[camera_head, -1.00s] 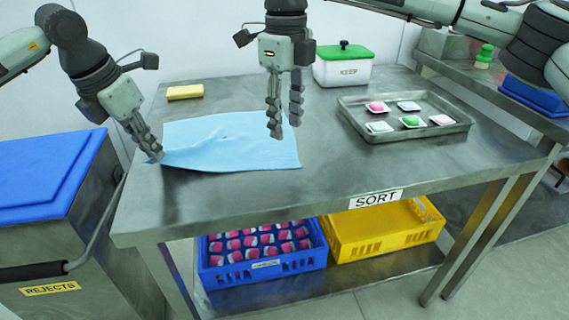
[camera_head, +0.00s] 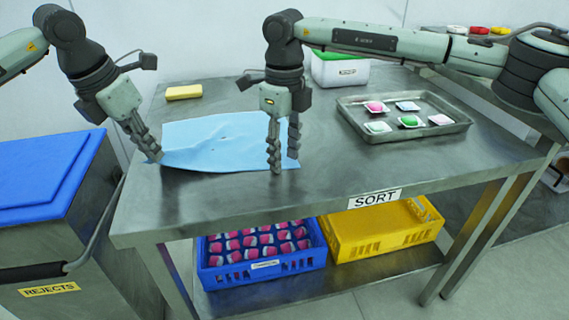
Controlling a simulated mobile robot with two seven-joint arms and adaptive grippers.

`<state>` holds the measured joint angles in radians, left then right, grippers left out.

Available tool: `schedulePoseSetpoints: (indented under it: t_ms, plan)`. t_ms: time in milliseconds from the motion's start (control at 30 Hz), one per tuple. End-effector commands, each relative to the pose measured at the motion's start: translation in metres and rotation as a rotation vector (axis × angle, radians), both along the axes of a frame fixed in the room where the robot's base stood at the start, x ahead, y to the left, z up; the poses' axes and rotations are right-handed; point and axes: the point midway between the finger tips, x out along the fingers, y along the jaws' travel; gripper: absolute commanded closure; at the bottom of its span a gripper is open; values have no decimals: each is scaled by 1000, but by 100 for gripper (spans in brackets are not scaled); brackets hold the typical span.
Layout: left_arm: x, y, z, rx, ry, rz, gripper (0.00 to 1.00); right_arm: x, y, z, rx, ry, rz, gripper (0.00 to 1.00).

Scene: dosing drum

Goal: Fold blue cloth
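The light blue cloth (camera_head: 215,142) lies spread flat on the steel table, with slight wrinkles near its middle. My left gripper (camera_head: 155,156) is at the cloth's near left corner, with its fingers close together and touching or nearly touching that corner; whether the cloth is pinched is hard to see. My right gripper (camera_head: 284,164) is at the cloth's near right corner, pointing down, with its fingers apart. One finger is in front of the right edge; contact with the cloth cannot be told.
The steel table (camera_head: 260,205) has a yellow sponge (camera_head: 184,92) at the back left. A tray (camera_head: 405,135) of colored pods and a white tub (camera_head: 340,70) stand to the right. The blue-lidded rejects bin (camera_head: 60,200) is left. Blue (camera_head: 265,270) and yellow (camera_head: 385,240) crates sit below.

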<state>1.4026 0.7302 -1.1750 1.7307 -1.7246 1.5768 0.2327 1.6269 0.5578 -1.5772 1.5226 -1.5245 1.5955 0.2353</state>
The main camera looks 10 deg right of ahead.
Motion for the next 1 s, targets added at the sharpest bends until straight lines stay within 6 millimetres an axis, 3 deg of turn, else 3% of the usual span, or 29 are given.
schedulePoseSetpoints:
  t_ms: [133,767,1000]
  plan:
    - [0,0,0,0,0,0,100,0,0,-2,-1,1,0,61]
    - [0,0,0,0,0,1,100,-1,0,-3,-2,4,0,100]
    - [0,1,0,0,0,1,100,-1,0,-3,-2,4,0,100]
